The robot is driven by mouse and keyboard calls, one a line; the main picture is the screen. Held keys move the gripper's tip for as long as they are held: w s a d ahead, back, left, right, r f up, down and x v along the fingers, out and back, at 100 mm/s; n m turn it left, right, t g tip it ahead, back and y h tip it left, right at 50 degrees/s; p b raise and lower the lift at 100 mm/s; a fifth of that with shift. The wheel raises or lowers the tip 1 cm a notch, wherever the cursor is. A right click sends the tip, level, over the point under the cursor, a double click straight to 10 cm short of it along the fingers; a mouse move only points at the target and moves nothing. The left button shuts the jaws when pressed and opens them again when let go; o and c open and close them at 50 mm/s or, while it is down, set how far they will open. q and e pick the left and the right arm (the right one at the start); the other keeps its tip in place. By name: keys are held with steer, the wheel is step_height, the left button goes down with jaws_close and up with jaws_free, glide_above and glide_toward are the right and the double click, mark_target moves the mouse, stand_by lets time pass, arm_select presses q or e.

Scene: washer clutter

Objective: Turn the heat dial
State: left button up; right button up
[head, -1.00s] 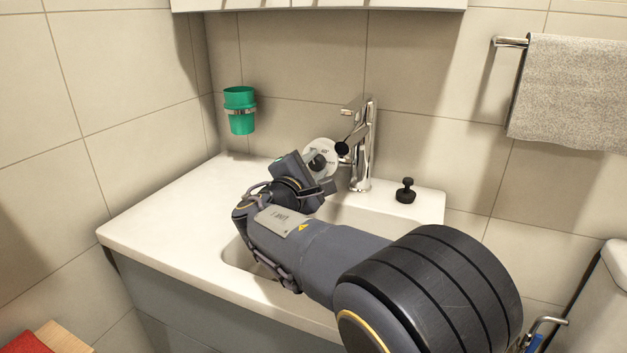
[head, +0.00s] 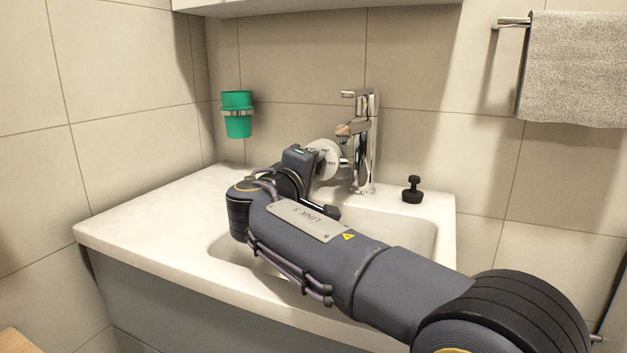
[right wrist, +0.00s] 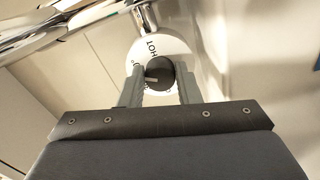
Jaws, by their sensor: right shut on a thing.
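The heat dial is a white disc (head: 326,157) with dark lettering, mounted beside the chrome faucet (head: 364,145). In the right wrist view the disc (right wrist: 148,48) reads "HOT", and a round black knob (right wrist: 160,72) with a pale pointer mark sits at its centre. My right gripper (right wrist: 160,78) has one finger on each side of the knob and is shut on it. In the head view my right gripper (head: 308,165) is at the disc, and the knob is hidden behind it. My left gripper is not in view.
The white sink counter (head: 150,205) lies under my right arm. A black stopper (head: 412,190) stands on its right rear. A green cup (head: 237,114) hangs in a wall holder at left. A grey towel (head: 575,70) hangs at right. The left counter is clear.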

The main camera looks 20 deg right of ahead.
steer(key=shift+f+m, duration=0.1)
steer(key=shift+m, duration=0.2)
stand_by(0.4)
steer(key=o, duration=1)
steer(key=shift+p+v, duration=0.6)
steer(key=shift+v, duration=3.35)
